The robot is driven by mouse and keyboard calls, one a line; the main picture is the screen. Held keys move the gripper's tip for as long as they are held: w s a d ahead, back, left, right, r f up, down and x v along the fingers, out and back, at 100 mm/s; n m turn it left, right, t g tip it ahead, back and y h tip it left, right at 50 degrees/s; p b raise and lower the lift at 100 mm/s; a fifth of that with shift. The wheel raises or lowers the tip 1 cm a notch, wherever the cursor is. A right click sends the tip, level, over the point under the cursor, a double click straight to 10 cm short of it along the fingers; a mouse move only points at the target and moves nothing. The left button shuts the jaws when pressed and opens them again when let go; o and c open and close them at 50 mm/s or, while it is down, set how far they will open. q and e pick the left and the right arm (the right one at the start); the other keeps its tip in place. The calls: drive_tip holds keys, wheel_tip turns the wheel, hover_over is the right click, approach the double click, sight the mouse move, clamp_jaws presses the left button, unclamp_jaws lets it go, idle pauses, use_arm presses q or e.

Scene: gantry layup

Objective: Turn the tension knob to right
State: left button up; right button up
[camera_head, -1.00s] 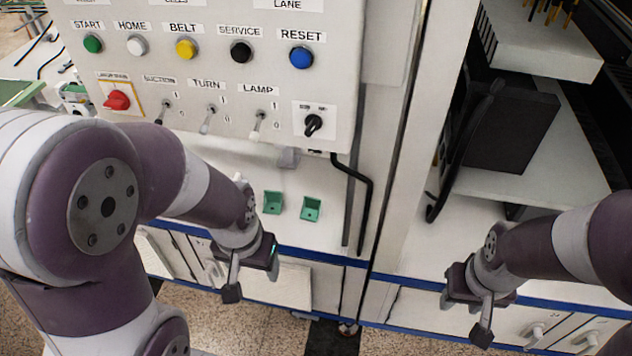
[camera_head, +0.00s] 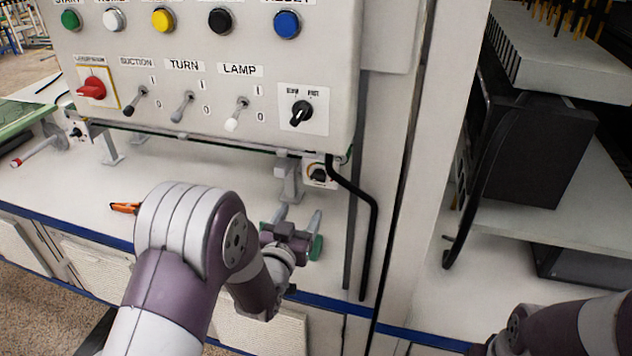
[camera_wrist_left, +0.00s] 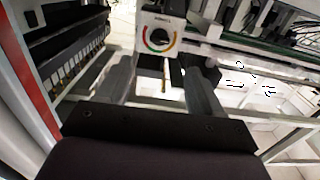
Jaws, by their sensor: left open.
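The small knob (camera_head: 318,174) with an orange mark sits on a white box under the control panel's lower edge. In the left wrist view the knob (camera_wrist_left: 158,36) is dark, with a coloured arc around it on a white plate; its label is too small to read surely. My left gripper (camera_head: 297,220) is open and empty, below and in front of the knob, its fingers pointing toward the panel. In the wrist view the knob lies beyond the fingertips, between them and apart from both. My right arm (camera_head: 560,330) shows at the lower right; its fingers are outside the view.
The control panel (camera_head: 215,130) overhangs the white bench (camera_head: 190,165). A black selector (camera_head: 302,112) and several switches are on its face. A grey bracket (camera_head: 289,178) stands left of the knob, and a black cable (camera_head: 372,225) hangs to its right. An orange tool (camera_head: 125,208) lies on the bench.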

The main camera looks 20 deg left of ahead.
sight(317, 179)
use_arm(q)
drive_tip(key=w+b, duration=0.1)
drive_tip(key=w, duration=0.5)
drive_tip(key=w+b, duration=0.1)
drive_tip(key=w, duration=0.5)
drive_tip(key=shift+d+r+b, duration=0.1)
drive_tip(key=shift+d+b, duration=0.1)
drive_tip(key=shift+b, duration=0.15)
drive_tip(key=shift+w+r, duration=0.1)
drive_tip(key=shift+w, duration=0.15)
drive_tip(key=c, duration=1.1)
